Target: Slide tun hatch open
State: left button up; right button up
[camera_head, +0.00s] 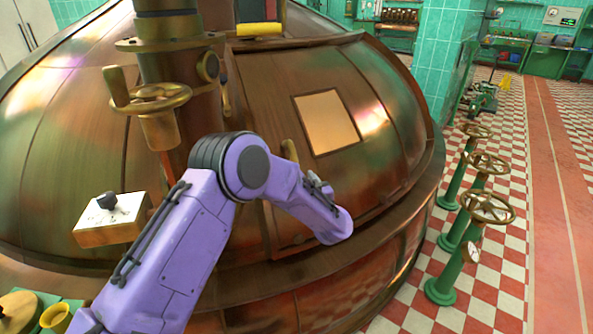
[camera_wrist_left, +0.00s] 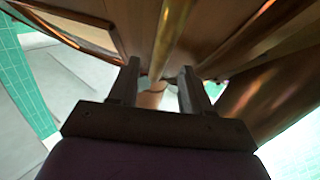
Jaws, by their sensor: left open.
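The tun hatch (camera_head: 375,125) is a copper panel on the side of the big domed copper tun (camera_head: 60,150), with a pale rectangular window (camera_head: 327,121). An upright brass handle (camera_head: 291,153) stands near its left side, partly hidden by my purple left arm. In the left wrist view, my left gripper (camera_wrist_left: 158,88) is open, with dark fingers apart. The brass handle (camera_wrist_left: 170,38) runs into the space between the fingertips; I cannot tell whether they touch it. In the head view the left fingers are not clear. My right gripper is not in view.
A brass pipe column with a handwheel (camera_head: 158,98) rises left of the hatch. Several green valve stands with brass wheels (camera_head: 488,207) line the right.

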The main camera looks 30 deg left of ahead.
pick_arm(q)
jog(key=x, duration=0.5)
jog(key=shift+w+a, duration=0.2)
jog(key=shift+a, duration=0.05)
grip_shut()
